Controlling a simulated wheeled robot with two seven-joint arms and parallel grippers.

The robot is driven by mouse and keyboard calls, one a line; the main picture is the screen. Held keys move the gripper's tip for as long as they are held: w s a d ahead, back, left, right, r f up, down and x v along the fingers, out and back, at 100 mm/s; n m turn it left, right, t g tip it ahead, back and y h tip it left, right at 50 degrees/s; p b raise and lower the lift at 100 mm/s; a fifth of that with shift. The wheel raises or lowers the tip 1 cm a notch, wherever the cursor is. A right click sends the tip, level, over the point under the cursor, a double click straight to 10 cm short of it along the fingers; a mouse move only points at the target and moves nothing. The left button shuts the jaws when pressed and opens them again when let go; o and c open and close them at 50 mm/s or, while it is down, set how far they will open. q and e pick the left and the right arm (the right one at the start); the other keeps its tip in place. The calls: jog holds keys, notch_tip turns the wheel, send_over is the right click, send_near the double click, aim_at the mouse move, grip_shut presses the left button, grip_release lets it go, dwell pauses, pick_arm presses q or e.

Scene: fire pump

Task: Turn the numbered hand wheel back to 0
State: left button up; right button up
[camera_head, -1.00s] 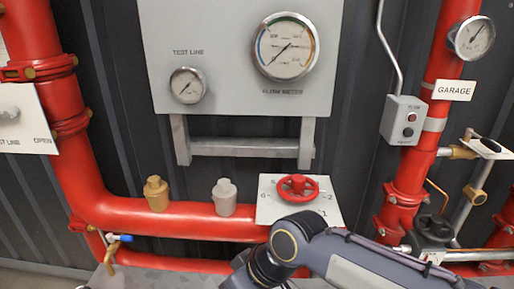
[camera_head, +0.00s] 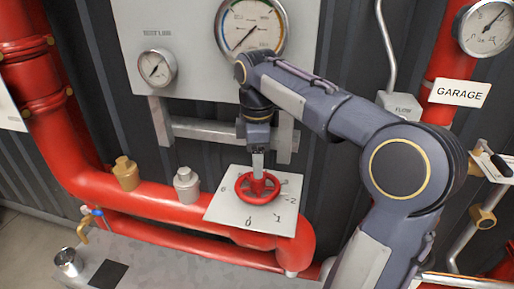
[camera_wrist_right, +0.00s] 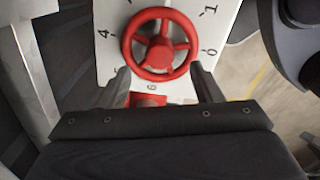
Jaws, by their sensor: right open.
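The red hand wheel (camera_head: 258,188) sits on a white plate (camera_head: 225,208) with numbers around it. In the head view a 0 is at the plate's front edge. I cannot make out a mark on the wheel that shows its setting. My right gripper (camera_head: 258,170) points down just over the wheel. In the right wrist view the wheel (camera_wrist_right: 160,44) lies ahead of the open gripper (camera_wrist_right: 160,70), whose fingers appear on either side of its near rim. I cannot tell whether they touch it. My left gripper is out of view.
A large gauge (camera_head: 250,25) and a small gauge (camera_head: 157,68) are on the grey panel behind. A brass cap (camera_head: 126,173) and a grey cap (camera_head: 187,185) stand on the red pipe (camera_head: 85,190) left of the plate. A GARAGE sign (camera_head: 459,92) is at right.

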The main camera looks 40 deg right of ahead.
aim_at(258, 183)
jog(key=shift+f, duration=2.2)
jog(key=c, duration=1.2)
jog(key=shift+o, duration=0.2)
jog(key=shift+r+m+p, duration=0.15)
jog(key=shift+m+p, duration=0.25)
jog(key=shift+m, duration=0.8)
jog(key=m+p, duration=0.1)
jog(key=m, duration=0.3)
jog(key=shift+m, duration=0.9)
